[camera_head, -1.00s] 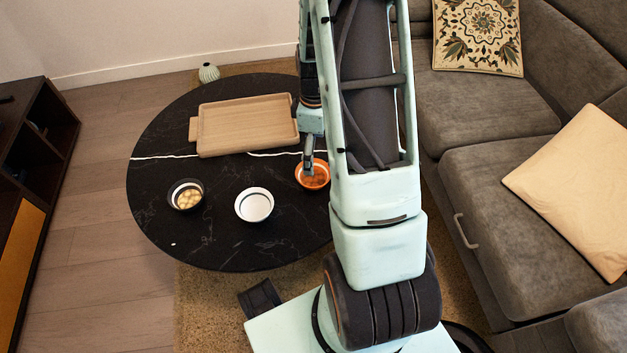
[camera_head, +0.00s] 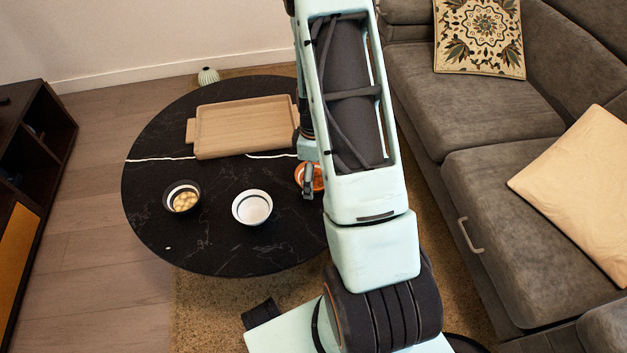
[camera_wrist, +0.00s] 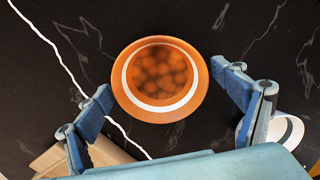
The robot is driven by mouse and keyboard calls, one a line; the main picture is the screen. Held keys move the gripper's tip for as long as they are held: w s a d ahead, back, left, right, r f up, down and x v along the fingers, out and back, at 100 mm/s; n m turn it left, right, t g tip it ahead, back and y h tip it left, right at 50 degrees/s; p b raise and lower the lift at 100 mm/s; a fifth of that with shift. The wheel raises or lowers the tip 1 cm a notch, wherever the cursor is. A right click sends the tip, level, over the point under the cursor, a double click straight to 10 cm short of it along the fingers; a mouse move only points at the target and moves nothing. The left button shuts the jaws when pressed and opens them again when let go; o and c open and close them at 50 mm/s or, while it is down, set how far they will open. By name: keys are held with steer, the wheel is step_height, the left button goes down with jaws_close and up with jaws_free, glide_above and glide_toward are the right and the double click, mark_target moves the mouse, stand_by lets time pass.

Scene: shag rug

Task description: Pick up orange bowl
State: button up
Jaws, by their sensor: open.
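The orange bowl (camera_wrist: 117,85) has a white inner band and holds several round orange-brown pieces. In the wrist view it sits on the black table, a little ahead of and between the spread fingers of my gripper (camera_wrist: 163,98). The fingers are open and do not visibly touch the bowl. In the head view the orange bowl (camera_head: 318,178) is at the right part of the table, partly hidden by my gripper (camera_head: 308,188) and arm.
The black round table (camera_head: 215,235) also carries a wooden tray (camera_head: 245,127), a white bowl (camera_head: 252,207) and a dark bowl (camera_head: 182,197) with pale round pieces. A grey sofa (camera_head: 440,105) stands close on the right.

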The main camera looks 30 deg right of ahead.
steer(key=c, duration=1.3)
steer(key=shift+r, duration=0.2)
